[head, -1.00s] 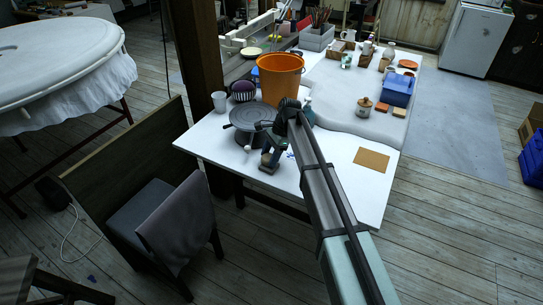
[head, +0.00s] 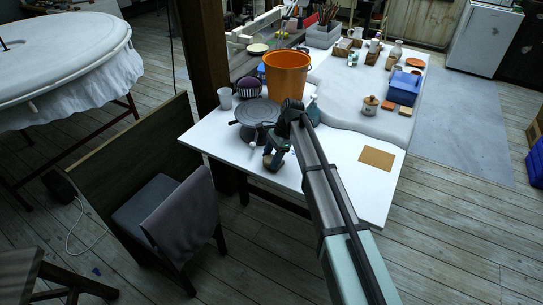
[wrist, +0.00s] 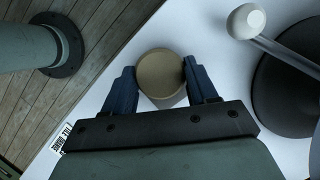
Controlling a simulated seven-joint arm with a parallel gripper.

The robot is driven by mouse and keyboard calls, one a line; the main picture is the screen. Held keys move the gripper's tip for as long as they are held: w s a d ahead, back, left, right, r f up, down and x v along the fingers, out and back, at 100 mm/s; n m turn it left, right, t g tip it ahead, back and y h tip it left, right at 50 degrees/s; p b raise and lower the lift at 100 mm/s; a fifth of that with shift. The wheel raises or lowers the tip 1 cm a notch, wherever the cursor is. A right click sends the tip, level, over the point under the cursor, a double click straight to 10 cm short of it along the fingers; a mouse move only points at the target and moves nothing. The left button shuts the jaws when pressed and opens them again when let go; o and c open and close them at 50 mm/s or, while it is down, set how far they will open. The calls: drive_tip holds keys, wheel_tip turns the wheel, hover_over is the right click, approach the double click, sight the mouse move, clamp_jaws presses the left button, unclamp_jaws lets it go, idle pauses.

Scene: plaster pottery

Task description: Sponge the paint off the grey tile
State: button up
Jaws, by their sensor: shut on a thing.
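My gripper (wrist: 157,82) is shut on a round tan thing (wrist: 161,74), which looks like the sponge, with a dark finger on each side of it. In the head view my gripper (head: 273,160) is over the near edge of the white table, in front of the grey turntable (head: 257,111). Small blue marks (head: 293,151) show just right of my gripper; I cannot tell what they lie on. I cannot make out the grey tile; it may be hidden by my gripper and arm. A printed label (wrist: 68,137) shows partly beside my gripper in the wrist view.
An orange bucket (head: 286,76) stands behind the turntable, with a striped purple pot (head: 249,87) and a pale cup (head: 225,97) left of it. A white-knobbed rod (wrist: 247,20) is close right of my gripper. A brown board (head: 376,157) lies right, with clear table around it.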

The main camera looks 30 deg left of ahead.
drive_tip(key=shift+w+d+r, duration=0.1)
drive_tip(key=shift+d, duration=0.75)
drive_tip(key=shift+w, duration=0.1)
drive_tip(key=shift+w+d, duration=0.3)
drive_tip(key=shift+w, duration=0.35)
drive_tip(key=shift+w+a, duration=0.35)
drive_tip(key=shift+w, duration=0.35)
